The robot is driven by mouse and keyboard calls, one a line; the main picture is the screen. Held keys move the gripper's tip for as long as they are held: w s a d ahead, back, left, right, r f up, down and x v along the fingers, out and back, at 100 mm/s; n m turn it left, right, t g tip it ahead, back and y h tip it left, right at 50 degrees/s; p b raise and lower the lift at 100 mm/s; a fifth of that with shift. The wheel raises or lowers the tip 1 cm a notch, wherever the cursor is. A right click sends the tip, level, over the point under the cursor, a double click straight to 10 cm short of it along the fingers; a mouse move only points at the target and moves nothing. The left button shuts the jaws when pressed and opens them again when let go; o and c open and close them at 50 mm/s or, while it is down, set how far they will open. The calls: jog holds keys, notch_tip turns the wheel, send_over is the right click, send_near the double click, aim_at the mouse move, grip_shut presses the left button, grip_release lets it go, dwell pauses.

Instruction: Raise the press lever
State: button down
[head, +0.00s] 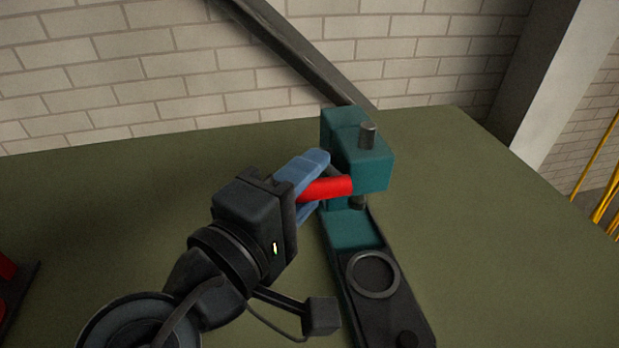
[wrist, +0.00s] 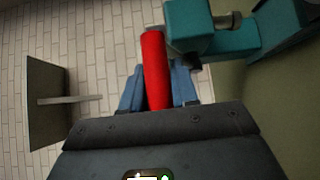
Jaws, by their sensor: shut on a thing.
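The press (head: 362,160) is a teal block-shaped head on a long dark base, standing on the green table. Its lever (head: 328,188) has a red handle that sticks out to the left of the head, roughly level in the head view. My gripper (head: 312,180) has blue fingers and is shut on the red handle, coming from the lower left. In the wrist view the red lever (wrist: 156,65) stands between the two blue fingers, with the teal press head (wrist: 190,25) to its right. The joint of the lever at the head is partly hidden.
The green table (head: 480,200) is clear to the right of the press. A dark slanted bar (head: 300,50) runs behind the press head in front of the brick wall. A red item (head: 6,275) lies at the far left edge. Yellow poles (head: 600,190) stand at the far right.

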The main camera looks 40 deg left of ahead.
jog(key=shift+w+a+r+p, duration=0.3)
jog(key=shift+r+p, duration=0.15)
jog(key=shift+r, duration=0.15)
jog(key=shift+w+a+r+p, duration=0.15)
jog(key=shift+a+r+p, duration=0.1)
jog(key=shift+r+p, duration=0.25)
jog(key=c, duration=0.9)
grip_release()
jog(key=shift+c, duration=0.2)
jog(key=s+b, duration=0.1)
jog(key=s, duration=0.6)
jog(key=shift+s+d+b, duration=0.3)
jog(key=shift+s, duration=0.1)
jog(key=shift+r, duration=0.1)
